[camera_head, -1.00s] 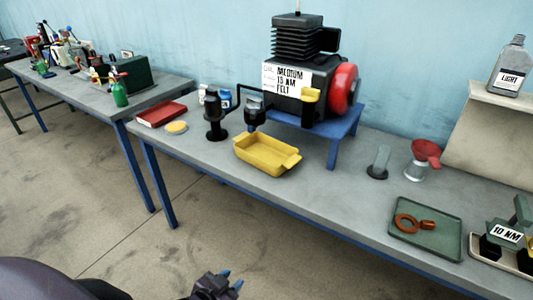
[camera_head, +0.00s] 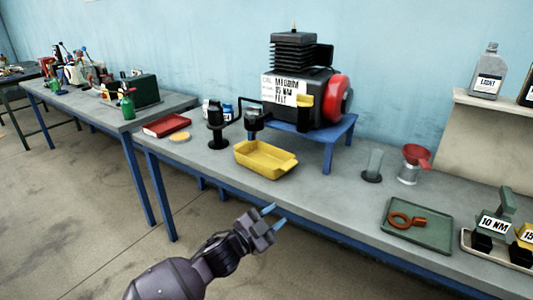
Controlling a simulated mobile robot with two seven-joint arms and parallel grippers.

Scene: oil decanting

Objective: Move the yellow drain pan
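The yellow drain pan (camera_head: 265,160) is a shallow rectangular tray with a lip at its right end. It sits flat on the grey workbench, in front of the blue stand that carries the black machine. My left gripper (camera_head: 270,212) is in front of the bench's front edge, below and apart from the pan. Its two blue-tipped fingers are spread with nothing between them. My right gripper is not in view.
The black machine (camera_head: 290,88) on its blue stand (camera_head: 326,150) is behind the pan. A black post (camera_head: 217,138) stands left of it. Bench surface right of the pan is clear.

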